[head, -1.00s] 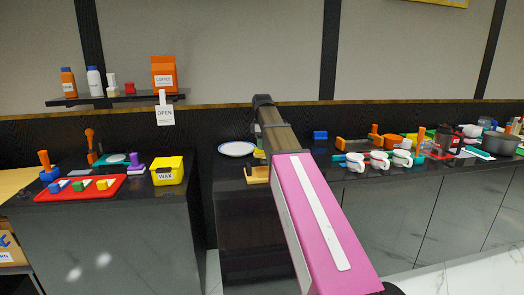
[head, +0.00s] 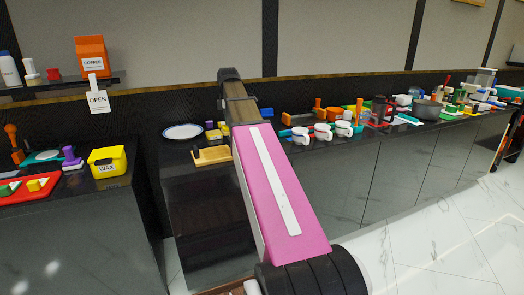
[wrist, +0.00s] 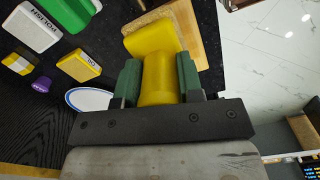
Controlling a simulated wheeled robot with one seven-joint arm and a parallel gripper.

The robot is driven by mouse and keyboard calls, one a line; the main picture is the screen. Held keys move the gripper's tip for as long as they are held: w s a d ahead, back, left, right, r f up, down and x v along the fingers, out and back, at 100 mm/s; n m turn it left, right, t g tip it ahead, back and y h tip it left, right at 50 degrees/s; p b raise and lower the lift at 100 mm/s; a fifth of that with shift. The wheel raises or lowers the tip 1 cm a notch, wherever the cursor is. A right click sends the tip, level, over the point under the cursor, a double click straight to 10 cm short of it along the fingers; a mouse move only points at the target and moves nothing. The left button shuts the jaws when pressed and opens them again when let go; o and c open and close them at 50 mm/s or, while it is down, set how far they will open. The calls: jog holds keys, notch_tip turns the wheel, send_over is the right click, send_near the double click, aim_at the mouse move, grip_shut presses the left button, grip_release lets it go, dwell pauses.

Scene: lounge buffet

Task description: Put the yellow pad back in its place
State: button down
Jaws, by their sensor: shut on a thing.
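My gripper (wrist: 158,80) is shut on the yellow pad (wrist: 156,42), with its dark green fingers on both sides of the pad's rounded part. The pad's wider, block-like end points away from the gripper, in front of a tan wooden tray (wrist: 201,45). I cannot tell whether the pad touches the tray. In the head view the tan tray (head: 210,156) lies near the front edge of the dark counter. There my arm hides the gripper and the held pad.
A blue-rimmed plate (head: 183,132) lies behind the tray. In the wrist view a yellow labelled block (wrist: 79,65), a white "POLISH" item (wrist: 34,27) and a purple item (wrist: 42,85) are close by. A yellow WAX tub (head: 107,162) stands left; white cups (head: 322,131) stand right.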

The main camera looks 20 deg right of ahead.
jog(key=s+d, duration=0.3)
jog(key=d, duration=0.2)
jog(key=shift+w+d+f, duration=0.25)
jog(key=shift+d+f, duration=1.45)
jog(key=shift+d, duration=0.25)
jog(key=shift+w+d+f, duration=0.3)
jog(key=shift+d+f, duration=1.35)
jog(key=shift+d, duration=0.3)
jog(key=shift+w+d+f, duration=0.25)
jog(key=shift+d+f, duration=1.45)
jog(key=shift+d, duration=0.25)
jog(key=shift+f, duration=0.15)
jog(key=c, duration=0.8)
grip_release()
jog(key=shift+o, duration=0.2)
notch_tip(320, 180, up, 12)
jog(key=shift+r, duration=0.2)
